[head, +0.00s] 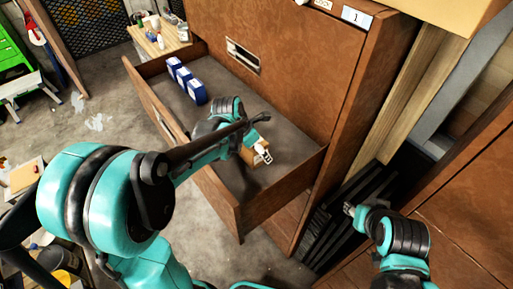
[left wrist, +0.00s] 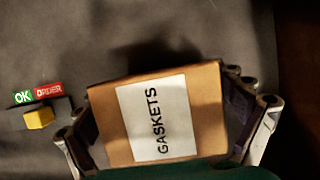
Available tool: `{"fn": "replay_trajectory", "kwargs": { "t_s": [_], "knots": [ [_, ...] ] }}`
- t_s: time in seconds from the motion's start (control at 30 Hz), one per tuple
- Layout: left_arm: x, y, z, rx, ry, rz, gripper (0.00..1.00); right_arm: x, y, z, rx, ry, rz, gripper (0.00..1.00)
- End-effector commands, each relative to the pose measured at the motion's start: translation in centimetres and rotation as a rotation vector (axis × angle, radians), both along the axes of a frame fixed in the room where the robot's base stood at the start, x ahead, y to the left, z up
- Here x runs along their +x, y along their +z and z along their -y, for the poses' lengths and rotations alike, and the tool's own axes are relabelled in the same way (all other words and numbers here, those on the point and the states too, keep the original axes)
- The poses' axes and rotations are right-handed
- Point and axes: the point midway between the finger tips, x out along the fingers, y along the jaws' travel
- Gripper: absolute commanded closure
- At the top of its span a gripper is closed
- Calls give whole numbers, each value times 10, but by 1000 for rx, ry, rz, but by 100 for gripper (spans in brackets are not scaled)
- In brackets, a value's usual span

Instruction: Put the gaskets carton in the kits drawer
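The gaskets carton (left wrist: 207,100) is a brown box with a white label reading GASKETS, seen close in the left wrist view. My left gripper (left wrist: 165,125) has its fingers against two opposite sides of it. In the head view the carton (head: 249,157) is partly hidden by my left gripper (head: 258,150), inside the outline of an open brown drawer (head: 240,213). A dark shadow lies beside the carton on the grey floor; I cannot tell whether it touches the floor. No kits label is readable. My right gripper (head: 350,208) is at the lower right, away from the drawer; its fingers are unclear.
Several blue-and-white boxes (head: 187,80) stand in the drawer's far end. The drawer floor between them and my gripper is clear. The cabinet front (head: 290,50) rises behind. Small green and red tags with a yellow block (left wrist: 39,118) show left of the carton.

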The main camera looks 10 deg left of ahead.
Motion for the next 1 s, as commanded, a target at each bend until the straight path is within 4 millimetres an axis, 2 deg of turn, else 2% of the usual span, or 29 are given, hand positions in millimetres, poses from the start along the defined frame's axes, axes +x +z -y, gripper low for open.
{"fn": "replay_trajectory", "kwargs": {
  "t_s": [0.27, 0.4, 0.47, 0.8, 1.0],
  "knots": [
    [0, 1, 0, 0, 0, 0, 3, 0, 1, 0, 0, 0, 0, 60],
    [-2, 9, -1, 0, 1, 0, 3, 0, 4, 0, 0, 0, 0, 60],
    [-5, 17, -4, 0, 0, 0, 3, 0, 4, 0, 0, 0, 0, 60],
    [-27, 86, -20, 0, 1, 0, 3, 0, 8, 0, 0, 0, 0, 60],
    [-34, 109, -26, 0, 0, 0, 3, 0, 9, 0, 0, 0, 0, 60]
  ]
}}
